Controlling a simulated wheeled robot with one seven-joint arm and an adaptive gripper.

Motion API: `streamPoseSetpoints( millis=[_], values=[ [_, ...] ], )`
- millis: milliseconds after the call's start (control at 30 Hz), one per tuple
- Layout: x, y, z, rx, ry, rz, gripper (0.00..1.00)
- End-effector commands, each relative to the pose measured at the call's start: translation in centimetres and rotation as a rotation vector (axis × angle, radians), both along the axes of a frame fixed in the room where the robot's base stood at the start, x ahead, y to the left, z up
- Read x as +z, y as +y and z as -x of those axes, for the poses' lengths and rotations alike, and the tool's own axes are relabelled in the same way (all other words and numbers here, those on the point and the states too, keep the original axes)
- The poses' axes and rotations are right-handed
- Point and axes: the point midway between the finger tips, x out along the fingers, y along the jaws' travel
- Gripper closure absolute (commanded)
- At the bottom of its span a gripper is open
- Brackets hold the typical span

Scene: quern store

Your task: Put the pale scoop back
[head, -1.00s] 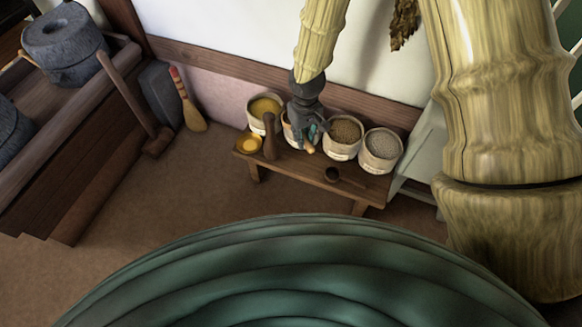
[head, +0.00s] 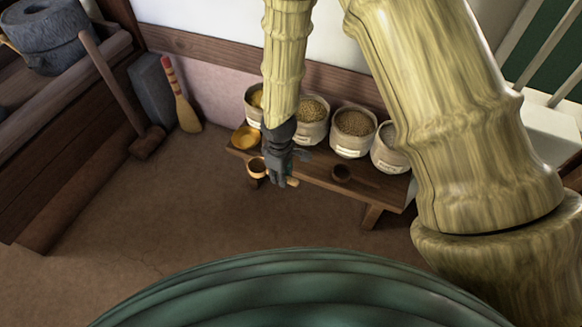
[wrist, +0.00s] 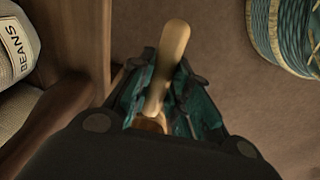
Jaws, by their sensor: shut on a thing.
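The pale scoop is in my gripper (head: 283,182), which is shut on its handle. In the head view the scoop's bowl (head: 257,166) shows to the left of the jaws and its pale handle end (head: 293,182) to the right. In the wrist view the pale handle (wrist: 168,55) stands out between the jaws, and the bowl is mostly hidden. My gripper is at the bench's (head: 318,172) front edge, seemingly above and in front of it. A dark scoop (head: 342,173) lies on the bench to the right.
Several labelled sacks, including a grain sack (head: 353,133), line the back of the bench. A yellow dish (head: 246,137) is at its left end. My forearm partly hides the left sacks. A brush (head: 184,105) and long-handled mallet (head: 147,142) stand left. The floor in front is clear.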

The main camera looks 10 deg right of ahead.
Motion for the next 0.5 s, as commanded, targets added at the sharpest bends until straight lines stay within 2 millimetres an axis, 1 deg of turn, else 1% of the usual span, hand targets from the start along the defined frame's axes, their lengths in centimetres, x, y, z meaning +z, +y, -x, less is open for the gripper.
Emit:
streamPoseSetpoints(
  millis=[33, 133, 267, 367, 500],
  values=[
    [-1.3, 0.3, 0.1, 0.021, 0.0, 0.0, 1.0],
    [-2.1, 0.6, 0.2, 0.053, -0.001, 0.0, 1.0],
    [-2.5, 0.7, 0.2, 0.073, -0.002, -0.001, 1.0],
    [-2.7, 0.1, -0.3, 0.075, -0.001, -0.001, 1.0],
    [-3.0, -1.8, -1.6, 0.073, -0.002, -0.003, 1.0]
  ],
)
